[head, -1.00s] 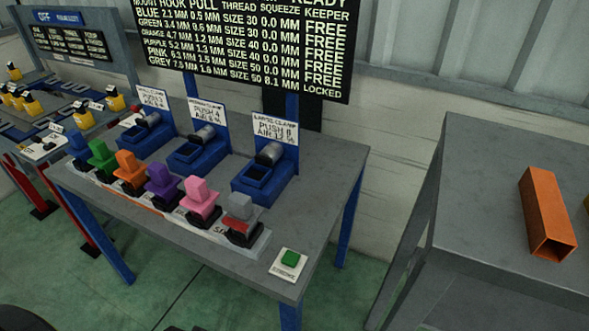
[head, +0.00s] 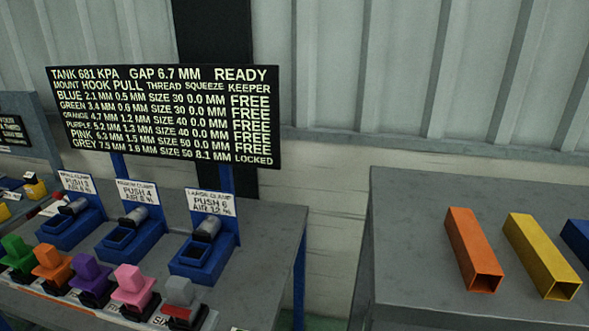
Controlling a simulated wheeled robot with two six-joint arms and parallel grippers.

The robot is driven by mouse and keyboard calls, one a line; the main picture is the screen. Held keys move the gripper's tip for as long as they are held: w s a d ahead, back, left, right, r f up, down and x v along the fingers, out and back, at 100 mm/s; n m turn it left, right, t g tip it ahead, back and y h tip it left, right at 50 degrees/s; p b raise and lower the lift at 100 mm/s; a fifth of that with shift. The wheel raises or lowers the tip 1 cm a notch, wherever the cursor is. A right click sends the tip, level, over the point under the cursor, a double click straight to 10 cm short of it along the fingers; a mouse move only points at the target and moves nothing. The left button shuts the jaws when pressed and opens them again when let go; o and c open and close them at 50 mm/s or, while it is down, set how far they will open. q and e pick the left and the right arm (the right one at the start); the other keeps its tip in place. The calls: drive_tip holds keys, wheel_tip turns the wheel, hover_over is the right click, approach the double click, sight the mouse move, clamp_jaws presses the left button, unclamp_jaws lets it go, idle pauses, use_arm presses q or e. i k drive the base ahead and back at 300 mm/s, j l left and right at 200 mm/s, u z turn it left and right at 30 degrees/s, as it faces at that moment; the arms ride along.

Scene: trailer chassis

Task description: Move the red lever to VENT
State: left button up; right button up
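I cannot make out a lever marked VENT in this view. A small white plate with a red part (head: 54,207) shows at the left, behind the small clamp; it is too small to tell whether that is the red lever. A black display board (head: 163,117) reads tank 681 kPa, gap 6.7 mm, READY. Its grey row reads LOCKED and the other rows read FREE. Neither of my grippers is in view.
Blue clamps, including the large clamp (head: 203,253), stand on a grey table (head: 262,247). Coloured blocks, including a pink one (head: 133,287) and a grey one (head: 180,292), line its front. A second table (head: 420,257) holds orange (head: 472,248), yellow (head: 541,255) and blue tubes.

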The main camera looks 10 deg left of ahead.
sight(56, 195)
drive_tip(key=u, duration=1.65)
drive_tip(key=i+j, duration=1.65)
drive_tip(key=i+j+z, duration=0.1)
drive_tip(key=i+j, duration=0.7)
drive_tip(key=j, duration=0.15)
drive_tip(key=k+j, duration=0.5)
drive_tip(key=k, duration=0.2)
drive_tip(key=i+l, duration=0.4)
